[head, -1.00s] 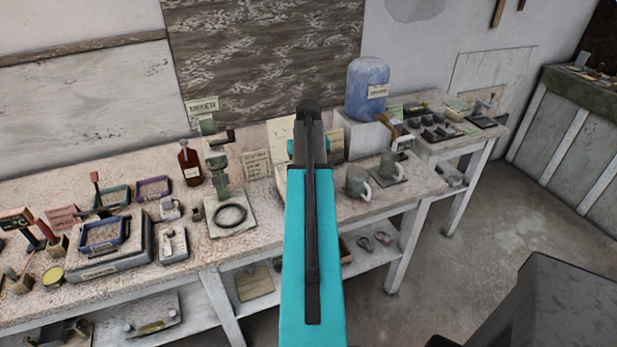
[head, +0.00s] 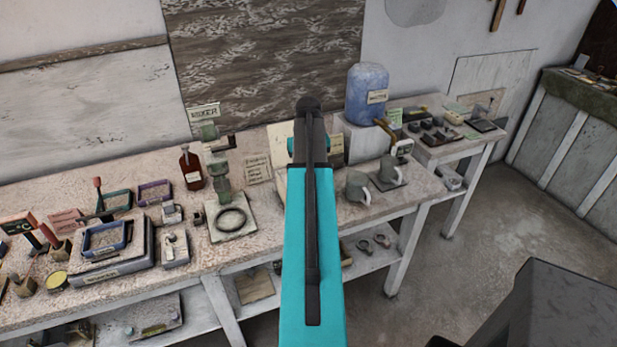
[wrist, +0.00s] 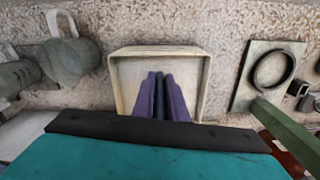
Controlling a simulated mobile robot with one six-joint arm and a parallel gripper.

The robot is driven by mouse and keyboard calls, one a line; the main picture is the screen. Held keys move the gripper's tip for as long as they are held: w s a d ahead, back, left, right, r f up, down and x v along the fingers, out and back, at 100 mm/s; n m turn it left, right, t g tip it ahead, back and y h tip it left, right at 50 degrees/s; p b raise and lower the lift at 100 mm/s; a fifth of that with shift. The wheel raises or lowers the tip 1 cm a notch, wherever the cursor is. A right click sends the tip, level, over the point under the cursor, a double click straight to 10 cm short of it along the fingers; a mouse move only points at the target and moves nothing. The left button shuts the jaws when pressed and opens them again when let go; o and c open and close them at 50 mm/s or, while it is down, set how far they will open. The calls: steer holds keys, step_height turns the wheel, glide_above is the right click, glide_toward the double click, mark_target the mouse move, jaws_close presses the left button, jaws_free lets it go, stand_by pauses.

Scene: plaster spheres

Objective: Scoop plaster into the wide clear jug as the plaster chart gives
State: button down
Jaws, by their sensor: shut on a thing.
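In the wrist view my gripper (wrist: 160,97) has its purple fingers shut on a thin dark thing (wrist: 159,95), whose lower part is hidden. The fingers hang over a shallow cream box (wrist: 201,85), and I cannot tell how deep they reach. In the head view my teal arm hides the gripper and box. I cannot tell which is the wide clear jug. A written card (head: 257,168), too small to read, stands left of the arm.
Left of the arm stand a green mixer post (head: 221,178) with a ring (head: 232,218) on its base, and a brown bottle (head: 190,167). A blue water tank (head: 367,93) stands behind the jugs. Trays and a scale-like block (head: 107,262) fill the bench's left.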

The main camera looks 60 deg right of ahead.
step_height(320, 180, up, 7)
steer(key=p, duration=0.4)
steer(key=shift+r, duration=0.15)
stand_by(0.4)
stand_by(0.3)
